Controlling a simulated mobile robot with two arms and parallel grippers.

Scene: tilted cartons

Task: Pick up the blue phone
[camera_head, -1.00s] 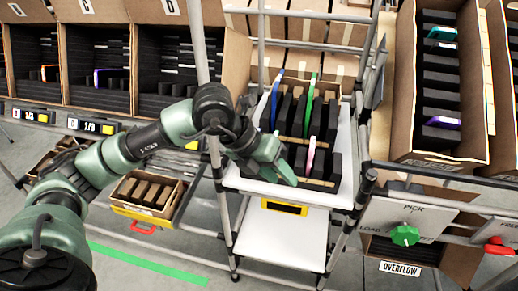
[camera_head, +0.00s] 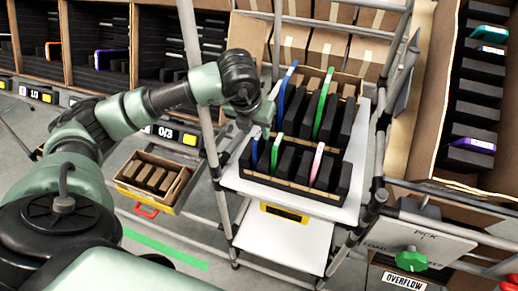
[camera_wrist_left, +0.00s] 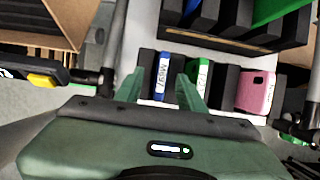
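On the cart, a front carton (camera_head: 271,181) with black slots holds a blue phone (camera_head: 255,150), a green phone (camera_head: 276,152) and a pink phone (camera_head: 317,162). A second, taller blue phone (camera_head: 286,88) and a large green one (camera_head: 323,104) stand in the row behind. My left gripper (camera_head: 256,118) is at the left of the cart, by the front blue phone. In the left wrist view, its fingers (camera_wrist_left: 160,88) are open, with the front blue phone (camera_wrist_left: 161,77) appearing between them; contact cannot be told. My right gripper is not in view.
A carton of phones (camera_head: 478,115) stands at the right, above a panel with a green knob (camera_head: 411,259). Shelf bins (camera_head: 98,45) are at the upper left. A cart post (camera_head: 203,90) stands close to my left arm. The cart's white lower shelf (camera_head: 280,243) is clear.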

